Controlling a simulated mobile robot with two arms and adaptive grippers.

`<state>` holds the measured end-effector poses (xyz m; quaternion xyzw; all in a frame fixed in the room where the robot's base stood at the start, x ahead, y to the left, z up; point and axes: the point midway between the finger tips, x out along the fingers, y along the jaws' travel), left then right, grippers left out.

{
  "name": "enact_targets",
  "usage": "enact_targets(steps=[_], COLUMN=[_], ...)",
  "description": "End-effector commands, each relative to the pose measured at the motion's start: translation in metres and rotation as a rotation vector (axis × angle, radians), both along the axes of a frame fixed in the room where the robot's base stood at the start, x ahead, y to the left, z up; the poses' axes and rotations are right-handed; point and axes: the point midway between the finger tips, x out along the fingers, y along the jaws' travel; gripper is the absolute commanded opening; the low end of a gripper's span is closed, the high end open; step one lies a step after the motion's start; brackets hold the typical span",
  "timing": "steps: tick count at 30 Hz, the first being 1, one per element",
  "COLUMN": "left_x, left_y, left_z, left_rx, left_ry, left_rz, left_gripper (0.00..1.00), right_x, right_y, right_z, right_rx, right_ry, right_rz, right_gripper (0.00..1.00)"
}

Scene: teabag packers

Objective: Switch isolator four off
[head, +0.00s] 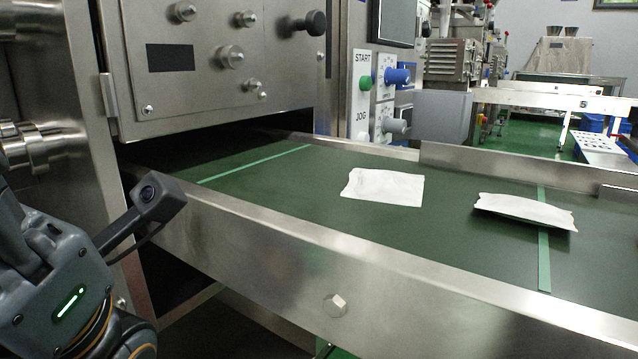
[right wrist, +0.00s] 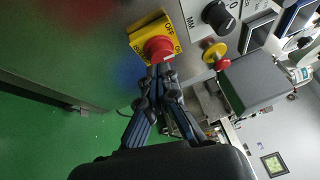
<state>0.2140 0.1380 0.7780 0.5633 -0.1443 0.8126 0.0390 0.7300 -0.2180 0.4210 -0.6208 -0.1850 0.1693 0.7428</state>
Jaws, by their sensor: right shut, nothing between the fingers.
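In the right wrist view a red isolator knob (right wrist: 158,48) sits on a yellow plate (right wrist: 146,32) marked OFF and ON, on a grey metal cabinet. I see no number on it, so I cannot tell if it is isolator four. My right gripper (right wrist: 164,72) is shut and empty, its fingertips at the knob's near edge. I cannot tell whether they touch it. The tips partly cover the knob's lower side. My left wrist (head: 145,195) shows at the left of the head view, but its fingers are out of frame. The isolator is not visible in the head view.
A black knob (right wrist: 218,16) and a red button on a yellow base (right wrist: 215,54) lie right of the isolator. In the head view a green conveyor (head: 300,190) carries two white packets (head: 383,187) (head: 526,210). A panel with START and JOG (head: 362,95) stands behind.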

Motion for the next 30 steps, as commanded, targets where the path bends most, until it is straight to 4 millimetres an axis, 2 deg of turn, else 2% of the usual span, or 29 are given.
enact_targets(steps=[4,8,15,22,30], left_x=[0.000,0.000,0.000,0.000,0.000], left_y=[0.000,0.000,0.000,0.000,0.000], left_z=[-0.001,-0.001,-0.002,-0.003,-0.004], left_rx=[0.000,0.000,0.000,0.000,0.000], left_ry=[0.000,0.000,0.000,0.000,0.000], left_rz=[0.000,0.000,0.000,0.000,0.000], left_gripper=[0.40,0.40,0.40,0.40,0.40], right_x=[-0.005,-0.009,-0.011,-0.005,0.009], right_y=[0.002,-0.005,-0.036,-0.074,-0.109], right_z=[0.025,0.049,0.080,0.084,0.061], right_rx=[0.342,0.702,1.362,1.986,2.701], right_ry=[0.047,0.108,0.253,0.425,0.676], right_rz=[0.066,0.140,0.292,0.456,0.668], right_gripper=[0.00,0.00,0.00,0.00,0.00])
